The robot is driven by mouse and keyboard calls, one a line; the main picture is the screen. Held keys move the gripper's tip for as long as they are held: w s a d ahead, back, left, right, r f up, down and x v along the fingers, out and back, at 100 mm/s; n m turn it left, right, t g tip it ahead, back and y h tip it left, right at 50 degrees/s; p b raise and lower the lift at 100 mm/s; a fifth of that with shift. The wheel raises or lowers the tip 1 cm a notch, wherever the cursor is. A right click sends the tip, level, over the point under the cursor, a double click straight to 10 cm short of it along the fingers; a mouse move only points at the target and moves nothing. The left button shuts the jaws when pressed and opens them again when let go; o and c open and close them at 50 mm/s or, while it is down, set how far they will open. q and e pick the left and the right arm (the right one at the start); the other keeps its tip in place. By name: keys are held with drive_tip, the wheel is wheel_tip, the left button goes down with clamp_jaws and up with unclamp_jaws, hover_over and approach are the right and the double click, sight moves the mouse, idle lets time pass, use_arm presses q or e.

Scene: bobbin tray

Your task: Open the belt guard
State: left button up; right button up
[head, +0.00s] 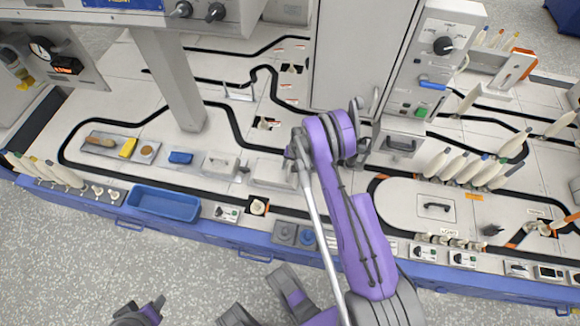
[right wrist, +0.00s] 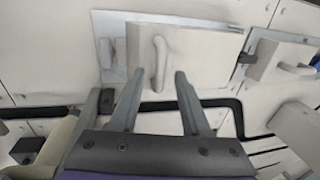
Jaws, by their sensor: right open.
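A pale, flat cover with an upright bar handle, which I take for the belt guard (head: 272,174), lies on the bench top. It fills the middle of the right wrist view (right wrist: 205,52) and looks closed. My right gripper (head: 293,152) is above its right side in the head view. In the right wrist view, its open fingers (right wrist: 157,75) point at the cover, one on each side of the handle's lower end. I cannot tell how far they are from it. Part of what looks like my left gripper (head: 140,314) shows at the bottom edge; its jaws are unclear.
A smaller cover with a handle (head: 221,163) sits just left, with a dark latch (head: 243,169) between. Further left are a blue block (head: 180,157) and a grey tray (head: 92,133). A blue bin (head: 163,216) is at the front edge. A tall machine housing (head: 350,60) stands behind my right arm.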

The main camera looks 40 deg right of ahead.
clamp_jaws()
idle(1.4)
